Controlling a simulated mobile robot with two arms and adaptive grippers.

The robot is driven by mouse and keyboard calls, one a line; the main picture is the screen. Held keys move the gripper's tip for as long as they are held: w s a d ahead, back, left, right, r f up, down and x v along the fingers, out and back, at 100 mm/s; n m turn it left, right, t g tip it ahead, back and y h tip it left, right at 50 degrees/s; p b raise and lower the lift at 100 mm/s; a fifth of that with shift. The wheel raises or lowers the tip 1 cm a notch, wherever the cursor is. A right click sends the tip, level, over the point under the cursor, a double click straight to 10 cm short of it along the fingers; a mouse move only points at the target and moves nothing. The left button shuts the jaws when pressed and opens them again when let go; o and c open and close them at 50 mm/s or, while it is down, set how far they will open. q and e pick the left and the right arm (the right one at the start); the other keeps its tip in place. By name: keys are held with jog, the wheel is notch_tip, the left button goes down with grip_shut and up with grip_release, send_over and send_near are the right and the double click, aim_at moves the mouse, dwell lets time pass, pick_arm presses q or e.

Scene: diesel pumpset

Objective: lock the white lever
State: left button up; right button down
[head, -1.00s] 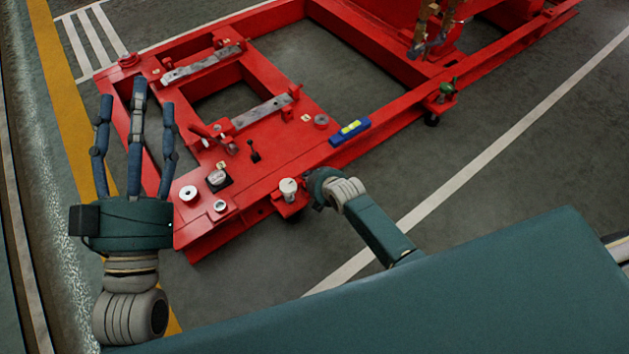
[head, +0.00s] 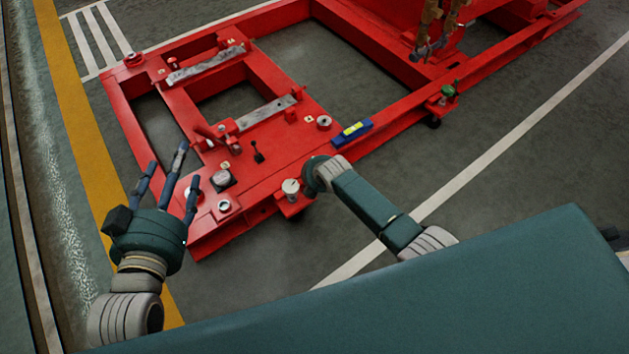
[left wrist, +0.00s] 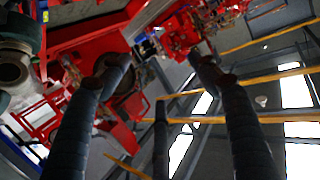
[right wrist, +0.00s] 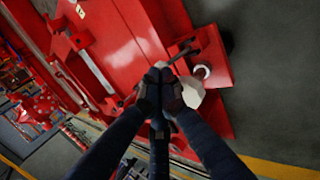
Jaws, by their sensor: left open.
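A white round-topped piece (head: 290,186), which I take for the white lever, stands on a small red bracket at the near edge of the red frame (head: 270,185). In the right wrist view, a white piece (right wrist: 191,93) lies right behind my right gripper's fingertips (right wrist: 159,82). These fingertips are together; I see nothing clearly between them, and cannot tell whether they touch the white piece. In the head view my right wrist is just right of the white piece and hides the fingers. My left gripper (head: 173,166) is open and empty, over the frame's left corner.
A blue level (head: 351,132) lies on the frame's near rail. A green-topped caster piece (head: 447,91) is further right. A black lever (head: 257,153) and several round fittings stand on the frame. The floor right of the frame is clear.

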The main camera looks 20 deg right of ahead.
pick_arm(q)
jog(key=s+a+f+g+y+p, duration=0.1)
jog(key=s+f+g, duration=0.3)
jog(key=f, duration=0.4)
jog(key=shift+s+a+f+y+p, duration=0.15)
jog(key=shift+s+a+y+p, duration=0.2)
jog(key=shift+a, duration=0.35)
pick_arm(e)
jog(key=shift+r, duration=0.8)
pick_arm(q)
jog(key=s+a+f+g+y+p, duration=0.1)
jog(key=s+a+f+g+p, duration=0.2)
jog(key=s, duration=0.4)
jog(key=s+a+f+g+y+p, duration=0.15)
jog(key=s+g, duration=0.25)
jog(key=s, duration=0.4)
notch_tip(320, 180, down, 18)
jog(key=g+p, duration=0.1)
jog(key=p, duration=0.4)
jog(key=shift+s+d+f+n+g+h, duration=0.25)
jog(key=shift+s+d+n+g+h, duration=0.05)
jog(key=shift+s+d+h, duration=0.15)
pick_arm(e)
jog(key=w+a+r+v, duration=0.1)
jog(key=v, duration=1.2)
jog(key=shift+w+d+r, duration=0.15)
jog(key=shift+r, duration=0.35)
